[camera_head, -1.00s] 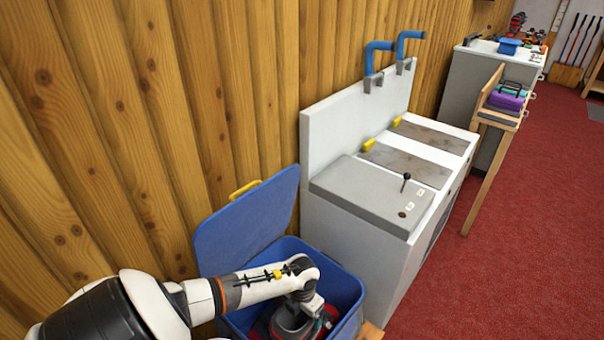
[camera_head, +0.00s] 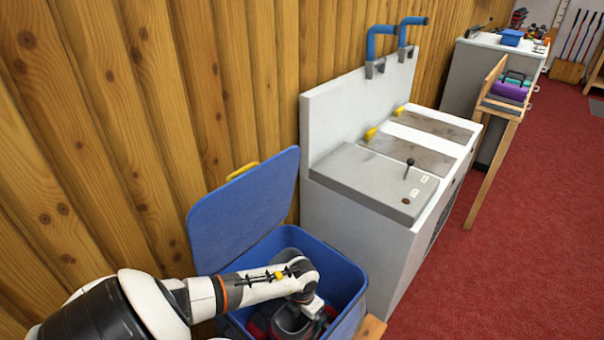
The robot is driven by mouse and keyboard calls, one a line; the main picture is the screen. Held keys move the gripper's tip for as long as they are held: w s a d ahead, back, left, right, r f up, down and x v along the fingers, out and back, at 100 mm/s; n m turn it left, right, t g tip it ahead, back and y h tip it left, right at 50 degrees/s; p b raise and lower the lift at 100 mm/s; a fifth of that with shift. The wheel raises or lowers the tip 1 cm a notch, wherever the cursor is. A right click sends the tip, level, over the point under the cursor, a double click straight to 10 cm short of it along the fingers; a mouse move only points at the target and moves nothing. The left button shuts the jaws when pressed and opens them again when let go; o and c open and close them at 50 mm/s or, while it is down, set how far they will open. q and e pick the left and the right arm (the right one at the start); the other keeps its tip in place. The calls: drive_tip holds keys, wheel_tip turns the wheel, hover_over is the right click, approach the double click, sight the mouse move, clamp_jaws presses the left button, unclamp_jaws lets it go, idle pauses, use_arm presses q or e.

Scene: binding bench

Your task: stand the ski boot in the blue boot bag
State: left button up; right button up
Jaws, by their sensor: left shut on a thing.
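The blue boot bag (camera_head: 354,278) looks like an open box with its blue lid (camera_head: 243,212) raised against the wood wall. A dark grey and red ski boot (camera_head: 290,323) is inside the opening, low in the bag. My left gripper (camera_head: 308,306) reaches down into the bag and is shut on the boot; its fingers are mostly hidden by my own wrist. Whether the boot touches the bag's floor is hidden. My right gripper is not in view.
A white and grey bench unit (camera_head: 360,190) with blue pipes (camera_head: 380,45) stands just right of the bag. A wooden stand (camera_head: 488,160) with a purple item (camera_head: 510,91) is farther right. Red carpet (camera_head: 500,270) is clear at right.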

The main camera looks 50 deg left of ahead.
use_arm(q)
drive_tip(key=shift+w+r, duration=0.1)
drive_tip(key=o, duration=1.7)
wheel_tip(320, 180, up, 12)
drive_tip(key=p, duration=0.1)
drive_tip(key=shift+d, duration=0.1)
